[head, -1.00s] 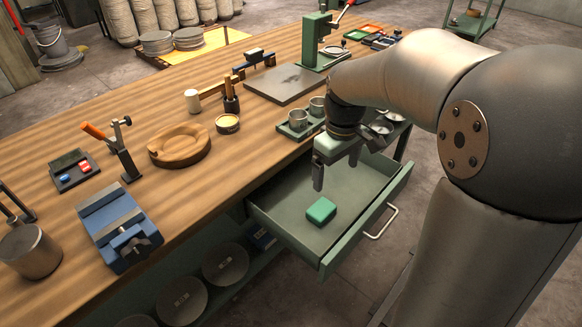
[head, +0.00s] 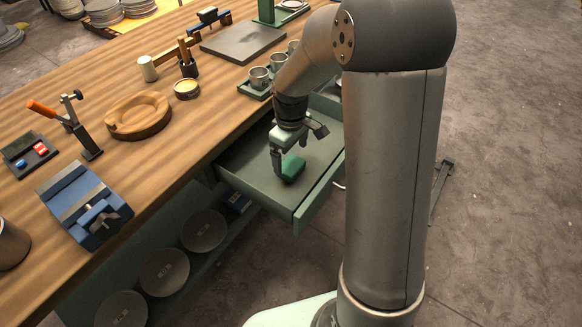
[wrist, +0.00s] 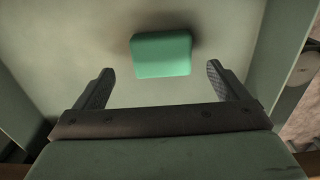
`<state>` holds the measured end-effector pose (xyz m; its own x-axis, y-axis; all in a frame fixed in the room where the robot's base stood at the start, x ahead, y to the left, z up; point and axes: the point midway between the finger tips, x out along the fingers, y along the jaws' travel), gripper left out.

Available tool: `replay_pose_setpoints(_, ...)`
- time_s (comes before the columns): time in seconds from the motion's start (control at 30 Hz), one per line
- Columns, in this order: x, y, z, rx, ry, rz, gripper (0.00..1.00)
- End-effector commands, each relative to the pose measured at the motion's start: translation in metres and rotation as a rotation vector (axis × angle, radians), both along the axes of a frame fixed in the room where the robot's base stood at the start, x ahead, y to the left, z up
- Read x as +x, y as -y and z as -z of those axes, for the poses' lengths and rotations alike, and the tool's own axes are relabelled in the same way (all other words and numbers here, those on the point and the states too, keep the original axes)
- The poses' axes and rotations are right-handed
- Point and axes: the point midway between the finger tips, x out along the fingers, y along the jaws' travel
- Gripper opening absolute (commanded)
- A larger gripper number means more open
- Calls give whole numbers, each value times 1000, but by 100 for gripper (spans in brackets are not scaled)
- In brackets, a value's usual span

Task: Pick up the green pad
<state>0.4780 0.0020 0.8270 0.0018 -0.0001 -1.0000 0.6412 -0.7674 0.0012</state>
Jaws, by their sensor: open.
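The green pad (head: 292,168) lies on the floor of the open green drawer (head: 240,178). In the wrist view the pad (wrist: 161,54) is a rounded block beyond the fingertips, roughly centred between them. My gripper (head: 284,166) is inside the drawer space, close to the pad, pointing down. In the wrist view my gripper (wrist: 157,80) has its two dark fingers spread wide with nothing between them. In the head view one finger shows beside the pad; I cannot tell whether it touches it.
The wooden workbench (head: 160,160) above holds metal cups (head: 259,77), a wooden bowl form (head: 140,115) and a blue vise (head: 85,203). Round discs (head: 203,230) stand on the shelf below.

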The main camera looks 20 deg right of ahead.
Motion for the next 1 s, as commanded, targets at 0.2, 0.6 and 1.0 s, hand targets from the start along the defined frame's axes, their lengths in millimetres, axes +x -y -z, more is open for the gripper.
replay_pose_setpoints(0.2,-5,0,34,1,-5,1,94)
replay_pose_setpoints(0.6,-4,0,44,0,-1,1,82)
replay_pose_setpoints(1.0,-4,0,43,0,-1,0,45)
